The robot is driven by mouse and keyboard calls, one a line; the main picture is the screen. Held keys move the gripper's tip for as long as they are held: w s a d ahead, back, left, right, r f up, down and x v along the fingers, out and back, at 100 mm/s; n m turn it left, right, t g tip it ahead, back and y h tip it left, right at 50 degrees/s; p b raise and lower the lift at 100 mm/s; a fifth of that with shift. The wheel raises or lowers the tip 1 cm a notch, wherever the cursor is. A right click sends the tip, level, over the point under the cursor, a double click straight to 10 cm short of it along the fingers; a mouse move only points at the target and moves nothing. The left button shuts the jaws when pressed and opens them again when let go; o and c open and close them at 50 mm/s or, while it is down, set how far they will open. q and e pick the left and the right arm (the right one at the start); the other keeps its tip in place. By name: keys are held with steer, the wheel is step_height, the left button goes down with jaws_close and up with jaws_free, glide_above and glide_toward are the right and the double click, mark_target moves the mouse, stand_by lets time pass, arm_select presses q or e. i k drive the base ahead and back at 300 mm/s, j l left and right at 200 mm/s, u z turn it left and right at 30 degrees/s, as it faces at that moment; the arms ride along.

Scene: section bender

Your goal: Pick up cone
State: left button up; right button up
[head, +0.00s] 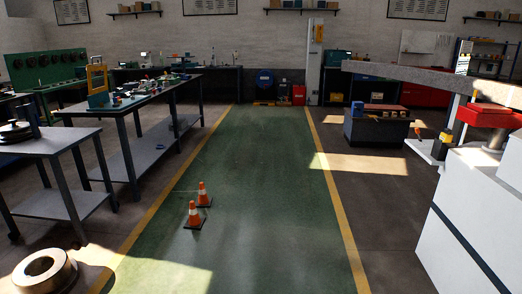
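Two orange-and-white traffic cones stand upright on the green floor lane, left of its middle. The nearer cone (194,214) has a dark square base. The farther cone (203,194) stands just behind it and slightly to the right, also on a dark base. The two look very close together; I cannot tell if their bases touch. Neither of my grippers shows in the head view, and nothing is seen holding a cone.
The green lane (262,170) is clear beyond the cones, edged by yellow lines. Workbenches (140,98) and a grey table (45,143) line the left. A metal ring (45,272) is at the lower left. A white machine (480,215) stands at the right, near a dark cabinet (378,130).

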mark_target(194, 221)
steer(key=i, duration=1.9)
steer(key=i+u, duration=0.15)
steer(key=i, duration=0.5)
steer(key=i+l+u, duration=0.1)
steer(key=i, duration=0.5)
steer(key=i+l+u, duration=0.15)
steer(key=i, duration=0.5)
